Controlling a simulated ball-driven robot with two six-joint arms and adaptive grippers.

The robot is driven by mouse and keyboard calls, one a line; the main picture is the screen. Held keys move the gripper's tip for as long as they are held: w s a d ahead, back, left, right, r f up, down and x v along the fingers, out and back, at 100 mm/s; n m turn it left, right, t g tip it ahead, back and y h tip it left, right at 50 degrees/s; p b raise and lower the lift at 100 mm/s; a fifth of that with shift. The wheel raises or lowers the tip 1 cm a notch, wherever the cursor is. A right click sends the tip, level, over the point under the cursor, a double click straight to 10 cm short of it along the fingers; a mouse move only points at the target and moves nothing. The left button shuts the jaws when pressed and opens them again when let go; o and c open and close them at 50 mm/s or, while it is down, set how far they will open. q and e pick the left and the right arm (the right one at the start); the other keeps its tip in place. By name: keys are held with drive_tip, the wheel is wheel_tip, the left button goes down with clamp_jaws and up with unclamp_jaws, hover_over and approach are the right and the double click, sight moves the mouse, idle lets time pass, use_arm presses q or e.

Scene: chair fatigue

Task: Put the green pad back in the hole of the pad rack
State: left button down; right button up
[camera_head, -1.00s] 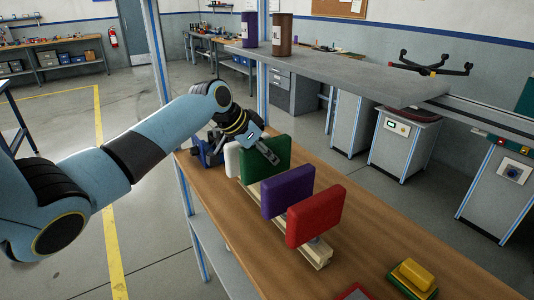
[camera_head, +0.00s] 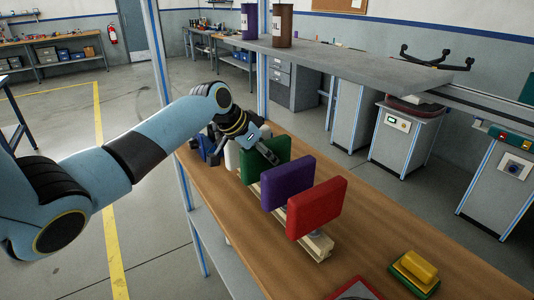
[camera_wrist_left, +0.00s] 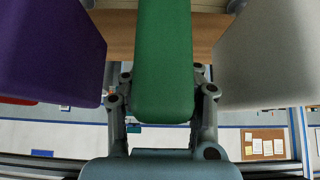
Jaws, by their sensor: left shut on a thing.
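The green pad (camera_head: 282,147) stands upright over the pad rack (camera_head: 318,246), a pale wooden bar on the bench, between the white pad and the purple pad (camera_head: 287,184). My left gripper (camera_head: 271,157) is shut on the green pad. In the left wrist view the green pad (camera_wrist_left: 163,60) runs between the two fingers, with the purple pad (camera_wrist_left: 50,50) to the left and the white pad (camera_wrist_left: 265,55) to the right, both apart from it. The foot of the green pad and its hole are hidden, so I cannot tell whether it is in the hole. My right gripper is not in view.
A red pad (camera_head: 317,206) stands at the near end of the rack. A blue object (camera_head: 206,147) is behind the white pad. A yellow block on a green base (camera_head: 415,270) and a red-edged item (camera_head: 356,289) lie at the front. The bench's right side is clear.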

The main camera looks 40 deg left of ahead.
use_arm(q)
drive_tip(key=shift+f+b, duration=0.3)
drive_tip(key=shift+f, duration=0.2)
drive_tip(key=c, duration=0.9)
unclamp_jaws()
drive_tip(key=v, duration=1.2)
